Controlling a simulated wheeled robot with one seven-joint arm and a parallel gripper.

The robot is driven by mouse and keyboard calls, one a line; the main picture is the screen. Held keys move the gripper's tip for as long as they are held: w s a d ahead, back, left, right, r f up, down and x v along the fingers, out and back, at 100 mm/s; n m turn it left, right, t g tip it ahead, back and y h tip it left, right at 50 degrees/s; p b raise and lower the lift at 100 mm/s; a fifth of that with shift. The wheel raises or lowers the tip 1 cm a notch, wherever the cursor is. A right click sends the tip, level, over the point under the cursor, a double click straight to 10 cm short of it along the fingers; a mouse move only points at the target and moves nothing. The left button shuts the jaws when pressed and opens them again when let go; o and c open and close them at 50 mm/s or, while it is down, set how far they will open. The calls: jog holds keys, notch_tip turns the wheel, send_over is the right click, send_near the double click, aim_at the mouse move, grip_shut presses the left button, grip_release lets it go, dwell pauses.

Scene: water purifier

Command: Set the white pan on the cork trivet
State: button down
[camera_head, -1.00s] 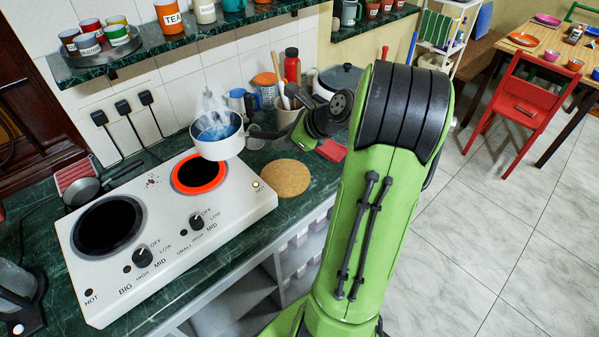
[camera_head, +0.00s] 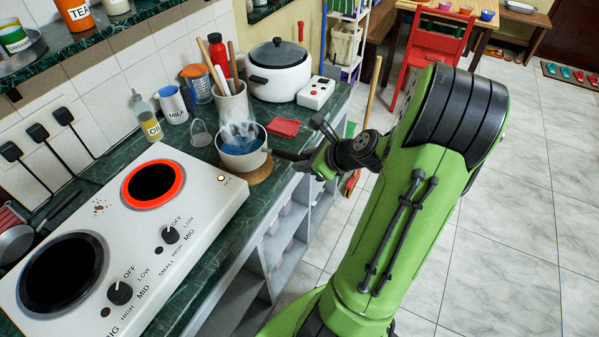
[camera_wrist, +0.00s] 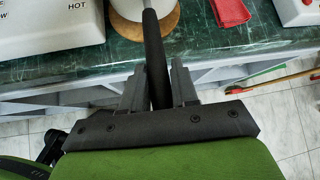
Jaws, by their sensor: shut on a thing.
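The white pan (camera_head: 241,160), steaming and with blue liquid in it, is upright over the cork trivet (camera_head: 261,174). The pan hides most of the trivet; a brown rim shows at its right and front. I cannot tell whether the pan touches the trivet or is just above it. My gripper (camera_head: 306,160) is shut on the pan's dark handle, to the right of the pan. In the wrist view the handle (camera_wrist: 153,45) runs between the fingers of my gripper (camera_wrist: 159,82), and part of the trivet (camera_wrist: 166,25) shows beside the pan (camera_wrist: 127,8).
The white hob (camera_head: 118,235) stands left of the trivet, its rear burner (camera_head: 153,181) ringed glowing red. A red cloth (camera_head: 284,128), a utensil crock (camera_head: 232,103) and a rice cooker (camera_head: 280,75) stand behind. The counter's front edge is close to the trivet.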

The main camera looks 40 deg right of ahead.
notch_tip(320, 180, down, 3)
jog(key=shift+f+b, duration=0.15)
jog(key=shift+b, duration=0.55)
jog(key=c, duration=0.9)
grip_release()
jog(key=shift+o, duration=0.2)
jog(key=shift+s, duration=0.1)
jog(key=p+v, duration=0.5)
jog(key=v, duration=0.7)
jog(key=w+a+r+n+g, duration=0.2)
jog(key=a+n, duration=0.5)
jog(key=w+a+r+n+g, duration=0.1)
jog(key=a+r+n+g, duration=0.15)
jog(key=a+n, duration=0.45)
jog(key=s+a+r+n, duration=0.3)
jog(key=s+a+n, duration=0.1)
jog(key=n, duration=0.4)
jog(key=s+a+r+n+h, duration=0.1)
jog(key=s+a+r+n, duration=0.2)
jog(key=a+n, duration=0.3)
jog(key=s+n, duration=0.1)
jog(key=n, duration=0.2)
jog(key=shift+s+n, duration=0.3)
jog(key=shift+s, duration=0.05)
